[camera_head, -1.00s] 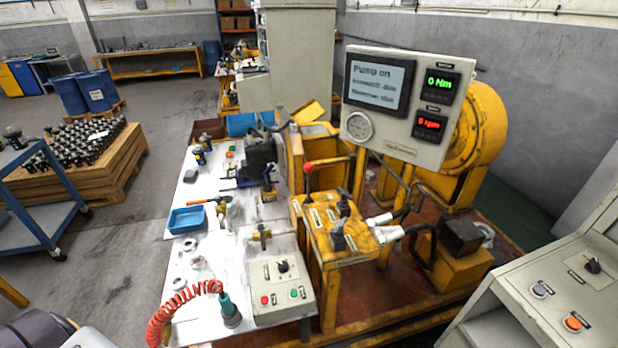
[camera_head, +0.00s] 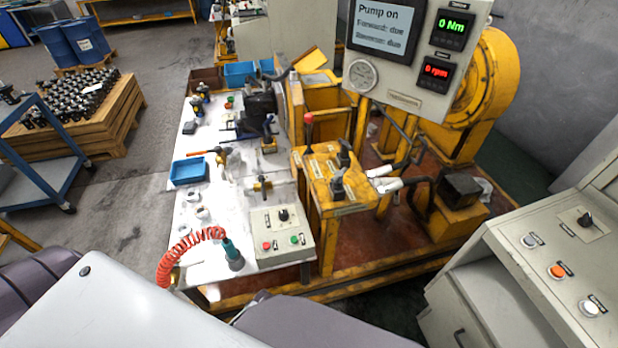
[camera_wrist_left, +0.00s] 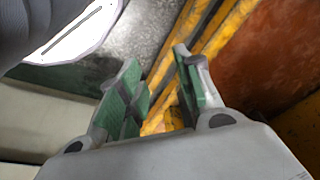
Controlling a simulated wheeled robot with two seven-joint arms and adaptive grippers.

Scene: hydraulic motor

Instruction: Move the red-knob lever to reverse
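The red-knob lever (camera_head: 308,119) stands on the yellow valve block (camera_head: 330,185) in the middle of the head view, its shaft roughly upright. Two black-handled levers (camera_head: 338,184) stand on the same block to its right. In the left wrist view my left gripper (camera_wrist_left: 158,95) is open, with green pads apart and nothing between them. Beyond it are the floor and yellow frame beams (camera_wrist_left: 205,40). Neither gripper shows in the head view; only pale parts of my own body show at the bottom. My right gripper is not in view.
A display panel (camera_head: 405,100) reads "Pump on", 0 Nm and 0 rpm. A grey control box (camera_head: 282,232) and red coiled hose (camera_head: 180,250) sit left of the block on the white bench (camera_head: 205,265). A grey console (camera_head: 520,265) stands at right.

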